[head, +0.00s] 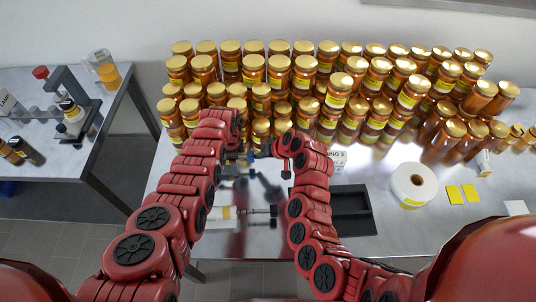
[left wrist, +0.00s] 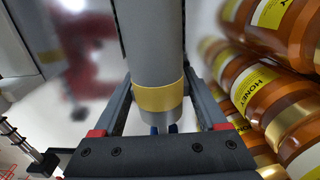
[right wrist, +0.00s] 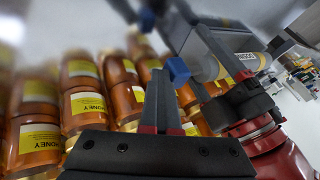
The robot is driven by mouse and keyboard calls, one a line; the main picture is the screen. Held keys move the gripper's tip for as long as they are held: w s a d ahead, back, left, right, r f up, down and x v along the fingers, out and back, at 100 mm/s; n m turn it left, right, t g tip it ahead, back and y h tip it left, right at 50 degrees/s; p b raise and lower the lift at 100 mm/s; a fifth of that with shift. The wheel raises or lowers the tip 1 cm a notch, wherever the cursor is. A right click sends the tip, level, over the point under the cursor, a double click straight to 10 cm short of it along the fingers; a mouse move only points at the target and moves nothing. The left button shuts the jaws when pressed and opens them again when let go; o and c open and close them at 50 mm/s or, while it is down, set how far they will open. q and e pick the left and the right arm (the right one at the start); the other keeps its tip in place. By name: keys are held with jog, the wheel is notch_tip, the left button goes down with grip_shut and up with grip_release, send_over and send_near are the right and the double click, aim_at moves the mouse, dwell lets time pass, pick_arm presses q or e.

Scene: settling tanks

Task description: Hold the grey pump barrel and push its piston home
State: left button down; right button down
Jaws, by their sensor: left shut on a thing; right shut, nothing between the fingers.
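My left gripper (left wrist: 155,140) is shut around the grey pump barrel (left wrist: 152,45), which has a yellow band near one end. The piston cannot be made out clearly in any view. My right gripper (right wrist: 162,85) is shut with nothing between its fingers, close to the barrel and the left gripper. In the head view both grippers are close together, the right gripper (head: 264,152) just right of the left, and the barrel is mostly hidden there.
Rows of honey jars (head: 283,72) stand close behind the grippers. A second pump-like item with a rod (head: 228,213) lies on the bench front. A black tray (head: 367,228) and a white roll (head: 411,185) are to the right. A side table (head: 85,85) stands left.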

pick_arm(q)
jog(key=shift+d, duration=0.35)
pick_arm(e)
jog(key=shift+a, duration=0.15)
jog(key=shift+d, duration=0.25)
pick_arm(q)
jog(key=shift+a, duration=0.1)
pick_arm(e)
jog(key=d, duration=0.4)
jog(key=shift+s+d+r, duration=0.1)
jog(key=shift+r, duration=0.1)
jog(key=v, duration=0.9)
jog(key=shift+r, duration=0.2)
jog(key=shift+s+d, duration=0.1)
pick_arm(q)
grip_release()
jog(key=shift+a+r, duration=0.1)
